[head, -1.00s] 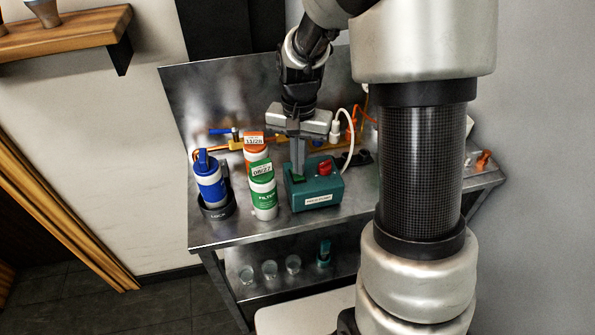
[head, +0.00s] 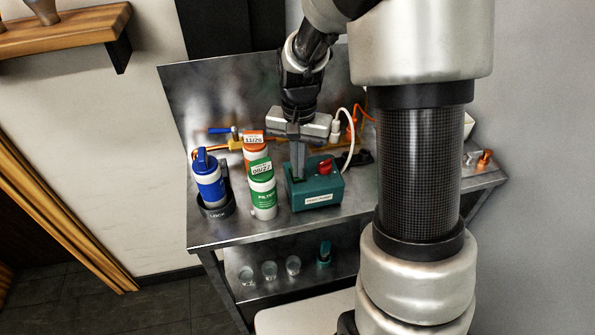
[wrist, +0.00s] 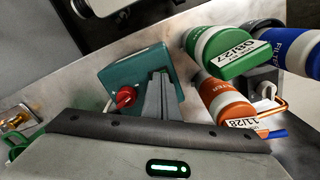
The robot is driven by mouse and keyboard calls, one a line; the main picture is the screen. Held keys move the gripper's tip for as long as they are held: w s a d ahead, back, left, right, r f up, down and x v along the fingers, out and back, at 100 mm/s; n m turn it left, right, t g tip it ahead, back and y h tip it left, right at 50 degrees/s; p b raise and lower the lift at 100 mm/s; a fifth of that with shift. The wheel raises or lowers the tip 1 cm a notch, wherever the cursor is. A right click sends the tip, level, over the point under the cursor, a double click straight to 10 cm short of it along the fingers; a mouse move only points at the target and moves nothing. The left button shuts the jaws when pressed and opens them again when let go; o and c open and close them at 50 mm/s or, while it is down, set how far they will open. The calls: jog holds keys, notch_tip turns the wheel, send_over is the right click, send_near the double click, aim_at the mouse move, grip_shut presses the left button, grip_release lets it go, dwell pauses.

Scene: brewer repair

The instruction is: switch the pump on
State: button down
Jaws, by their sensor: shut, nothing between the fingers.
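The pump is a teal box (head: 318,190) with a white label on its front, standing on the metal bench. A red knob (head: 325,167) sits on its top right; it also shows in the wrist view (wrist: 125,97). My gripper (head: 299,178) is shut and empty, pointing down with its fingertips at the left part of the pump's top. In the wrist view the fingers (wrist: 160,78) stand over the teal top, beside the red knob. The fingertips hide the spot beneath them, and I cannot tell whether they touch or press anything.
A green-and-white filter (head: 263,190) and an orange one (head: 254,142) stand close left of the pump. A blue filter (head: 209,180) sits in a black holder further left. A white hose (head: 352,135) arches behind the pump. The bench front (head: 250,233) is clear.

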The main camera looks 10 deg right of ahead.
notch_tip(320, 180, up, 7)
jog(key=p, duration=0.5)
dwell(0.3)
dwell(0.5)
jog(key=s+r+n+t+p, duration=0.3)
jog(key=s+r+n+t, duration=0.2)
jog(key=s+r, duration=1.3)
jog(key=shift+s+r+n+t, duration=0.25)
jog(key=shift+r+n, duration=0.25)
jog(key=shift+r, duration=0.4)
jog(key=shift+w, duration=0.1)
